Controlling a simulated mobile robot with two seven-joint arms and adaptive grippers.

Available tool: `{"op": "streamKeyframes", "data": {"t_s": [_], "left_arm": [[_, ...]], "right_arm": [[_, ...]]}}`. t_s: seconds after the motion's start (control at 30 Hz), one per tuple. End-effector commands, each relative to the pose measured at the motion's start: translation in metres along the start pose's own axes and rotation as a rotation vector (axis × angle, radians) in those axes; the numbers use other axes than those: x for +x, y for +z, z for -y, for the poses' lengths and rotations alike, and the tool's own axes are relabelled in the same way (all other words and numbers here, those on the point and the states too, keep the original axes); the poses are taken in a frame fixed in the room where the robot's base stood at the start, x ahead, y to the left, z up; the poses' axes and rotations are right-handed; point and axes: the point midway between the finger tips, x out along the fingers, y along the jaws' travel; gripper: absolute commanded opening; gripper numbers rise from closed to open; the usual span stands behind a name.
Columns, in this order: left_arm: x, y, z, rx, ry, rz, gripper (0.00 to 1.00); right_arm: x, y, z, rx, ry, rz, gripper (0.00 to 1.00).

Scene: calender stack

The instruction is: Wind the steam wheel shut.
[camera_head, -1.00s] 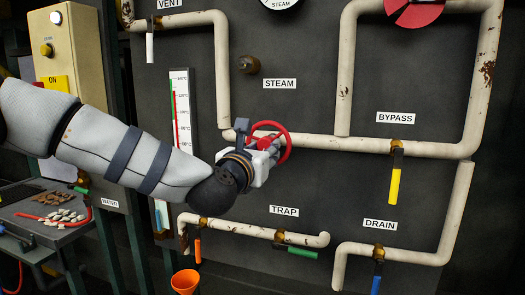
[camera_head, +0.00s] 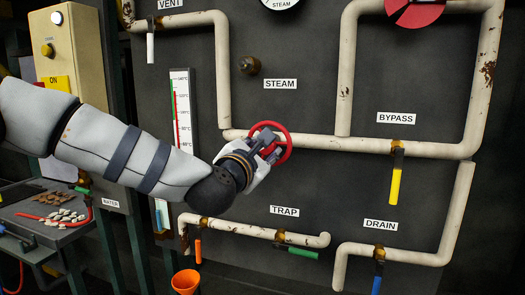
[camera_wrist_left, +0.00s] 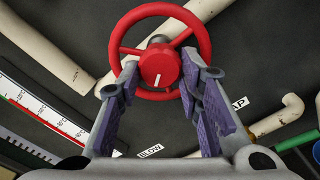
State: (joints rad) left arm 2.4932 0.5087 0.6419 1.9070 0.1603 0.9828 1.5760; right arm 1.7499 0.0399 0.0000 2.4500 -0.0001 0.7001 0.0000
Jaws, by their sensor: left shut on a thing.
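The steam wheel (camera_head: 288,148) is a red handwheel on the pale pipe below the STEAM label (camera_head: 280,84). In the left wrist view the red wheel (camera_wrist_left: 207,45) faces me, with a round red hub and a short white, nearly upright mark. My left gripper (camera_head: 268,145) is at the wheel and hides its lower left part in the head view. In the wrist view its two fingers (camera_wrist_left: 168,90) lie either side of the hub, shut on the wheel. My right gripper is in neither view.
A yellow-handled bypass valve (camera_head: 396,180) is to the right. Below are the green-handled trap valve (camera_head: 303,252) and an orange funnel (camera_head: 185,281). A thermometer strip (camera_head: 182,110) stands close behind my left arm. Pale pipes run around the wheel.

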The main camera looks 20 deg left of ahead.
Motion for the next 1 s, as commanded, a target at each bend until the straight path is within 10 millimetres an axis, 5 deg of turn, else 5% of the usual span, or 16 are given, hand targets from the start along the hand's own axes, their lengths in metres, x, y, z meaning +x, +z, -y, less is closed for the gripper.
{"op": "streamKeyframes", "data": {"t_s": [1.0], "left_arm": [[0.0, 0.0024, -0.0036, 0.967, 0.001, 0.0, 0.05]], "right_arm": [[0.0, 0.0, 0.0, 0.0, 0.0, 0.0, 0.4]]}}
